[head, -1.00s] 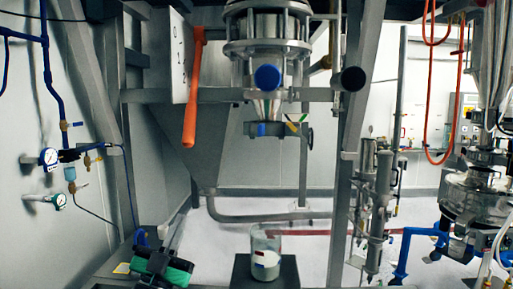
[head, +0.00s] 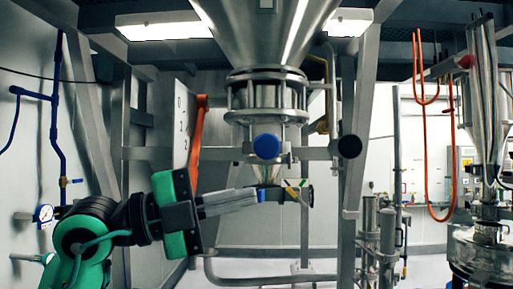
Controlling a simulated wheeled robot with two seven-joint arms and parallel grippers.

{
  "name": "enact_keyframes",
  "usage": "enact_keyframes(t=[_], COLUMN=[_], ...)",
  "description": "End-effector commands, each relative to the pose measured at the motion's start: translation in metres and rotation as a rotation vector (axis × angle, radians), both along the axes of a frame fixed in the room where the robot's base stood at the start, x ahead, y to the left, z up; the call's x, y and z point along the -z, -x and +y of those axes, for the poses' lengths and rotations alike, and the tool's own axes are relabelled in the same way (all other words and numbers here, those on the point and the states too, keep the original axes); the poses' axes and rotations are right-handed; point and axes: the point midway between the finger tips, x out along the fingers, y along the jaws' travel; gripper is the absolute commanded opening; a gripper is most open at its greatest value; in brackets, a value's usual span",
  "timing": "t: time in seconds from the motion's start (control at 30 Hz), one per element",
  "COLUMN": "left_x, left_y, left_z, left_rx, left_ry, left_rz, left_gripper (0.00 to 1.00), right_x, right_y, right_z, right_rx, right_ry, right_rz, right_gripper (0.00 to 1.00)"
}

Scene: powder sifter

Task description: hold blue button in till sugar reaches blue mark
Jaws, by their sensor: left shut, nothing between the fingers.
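My left gripper (head: 255,197) is shut and empty, reaching in from the left below the hopper. Its fingertips are at a small blue piece (head: 262,195) on the outlet collar (head: 292,193); I cannot tell whether they touch it or press it in. A larger round blue knob (head: 267,147) sits above, on the cross bar, clear of the fingers. I cannot tell from the picture alone which blue part is the button. The beaker, its sugar and the blue mark are below the view. My right gripper is not in view.
The steel hopper (head: 268,35) hangs above. A black knob (head: 349,146) is on the bar to the right. An orange lever (head: 197,135) stands beside a scale marked 0, 1, 2, behind my left arm. A steel upright (head: 354,210) stands right of the outlet.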

Motion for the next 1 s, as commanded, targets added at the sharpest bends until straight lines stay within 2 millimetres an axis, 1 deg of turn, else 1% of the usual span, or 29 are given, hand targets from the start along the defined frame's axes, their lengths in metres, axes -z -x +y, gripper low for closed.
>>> enact_keyframes(t=[0.03, 0.2, 0.33, 0.47, 0.63, 1.0], left_x=[-0.01, -0.035, -0.054, -0.067, -0.074, -0.075], left_y=[0.002, 0.002, 0.003, 0.004, 0.005, 0.004], left_z=[0.002, 0.014, 0.027, 0.038, 0.045, 0.045], left_rx=[-0.044, -0.224, -0.353, -0.444, -0.495, -0.498], left_ry=[-0.039, -0.139, -0.169, -0.172, -0.17, -0.171], left_rz=[-0.009, 0.009, 0.029, 0.047, 0.06, 0.062], left_gripper=[0.0, 0.0, 0.0, 0.0, 0.0, 0.0], right_x=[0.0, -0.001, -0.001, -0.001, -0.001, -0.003], right_y=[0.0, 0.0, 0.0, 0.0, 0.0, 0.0], right_z=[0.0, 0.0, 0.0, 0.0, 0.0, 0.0], right_rx=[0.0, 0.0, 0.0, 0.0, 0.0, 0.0], right_ry=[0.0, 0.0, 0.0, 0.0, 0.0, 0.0], right_rz=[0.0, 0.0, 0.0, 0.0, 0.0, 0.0], right_gripper=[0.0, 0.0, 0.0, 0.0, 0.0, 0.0])
